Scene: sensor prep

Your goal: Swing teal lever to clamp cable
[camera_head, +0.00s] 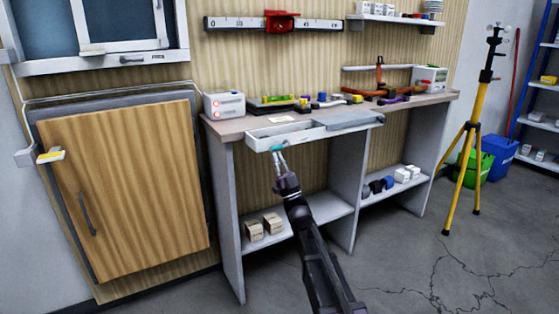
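A small teal piece (277,148) shows at the front face of the open white drawer (262,143). It is too small to tell whether it is the lever. My gripper (280,157) reaches up from below, with its pale fingertips at or just below the teal piece. I cannot tell whether they touch it or are closed on it. No cable being clamped can be made out. A white cable (22,110) runs down the wall on the left to a small yellow-and-white part (51,155).
The workbench (232,131) carries a white box (225,105) and several tools. A wooden cabinet door (130,180) is on the left. A yellow tripod (470,150) stands at the right. Small boxes (254,230) sit on the lower shelf. The floor at the front right is clear.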

